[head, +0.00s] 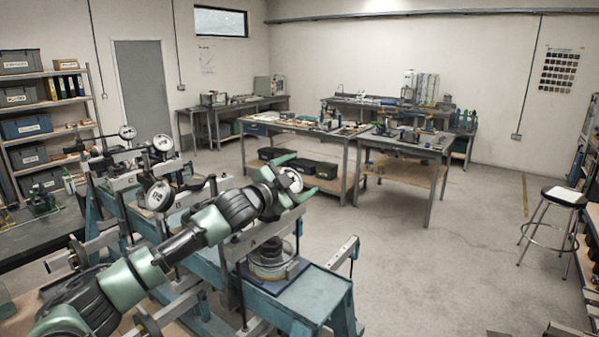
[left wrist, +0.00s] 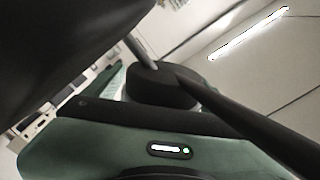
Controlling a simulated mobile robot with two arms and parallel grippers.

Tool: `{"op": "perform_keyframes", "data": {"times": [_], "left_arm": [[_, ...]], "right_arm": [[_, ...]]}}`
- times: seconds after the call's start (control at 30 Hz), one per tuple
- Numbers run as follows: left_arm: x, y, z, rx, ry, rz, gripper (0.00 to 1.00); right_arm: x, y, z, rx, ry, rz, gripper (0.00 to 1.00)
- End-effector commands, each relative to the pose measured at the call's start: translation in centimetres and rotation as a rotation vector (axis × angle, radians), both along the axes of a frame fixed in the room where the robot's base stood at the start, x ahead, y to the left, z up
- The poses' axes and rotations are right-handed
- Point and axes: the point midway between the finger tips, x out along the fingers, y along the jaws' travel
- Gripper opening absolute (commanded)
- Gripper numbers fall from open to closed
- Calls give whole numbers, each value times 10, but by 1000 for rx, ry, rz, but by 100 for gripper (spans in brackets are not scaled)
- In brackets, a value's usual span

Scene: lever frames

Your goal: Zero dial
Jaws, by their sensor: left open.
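A round white dial gauge (head: 291,180) sits above the right end of a blue lever frame (head: 310,295). My left arm reaches across the frame from the lower left. More dials stand on the frames at left: one dial (head: 159,195), a second dial (head: 163,143) and a third dial (head: 127,132). Their readings are too small to make out. The left wrist view shows no dial clearly. My right gripper is out of view.
A stack of round metal weights (head: 270,262) sits under the beam near the frame's right end. Grey beams and posts crowd the left. Workbenches (head: 345,135) stand behind and a stool (head: 550,215) at right.

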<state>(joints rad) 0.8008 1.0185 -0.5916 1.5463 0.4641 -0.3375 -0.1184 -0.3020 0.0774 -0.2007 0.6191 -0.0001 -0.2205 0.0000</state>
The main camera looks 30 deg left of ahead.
Motion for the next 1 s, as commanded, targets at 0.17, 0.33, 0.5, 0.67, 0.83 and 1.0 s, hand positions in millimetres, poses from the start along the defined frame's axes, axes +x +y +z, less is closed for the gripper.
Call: {"op": "perform_keyframes", "data": {"times": [0.17, 0.33, 0.5, 0.67, 0.83, 1.0], "left_arm": [[0, 0, 0, 1, 0, 0, 85], [0, 0, 0, 1, 0, 0, 38], [0, -1, 1, 3, 3, -5, 23], [1, -5, 2, 10, 32, -43, 23], [0, -4, 0, 12, 68, -73, 23], [-1, -3, -1, 8, 83, -83, 23]], "right_arm": [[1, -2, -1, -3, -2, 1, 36], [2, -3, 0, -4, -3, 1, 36], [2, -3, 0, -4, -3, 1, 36], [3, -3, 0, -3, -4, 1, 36], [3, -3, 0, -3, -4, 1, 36], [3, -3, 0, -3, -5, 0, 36]]}}
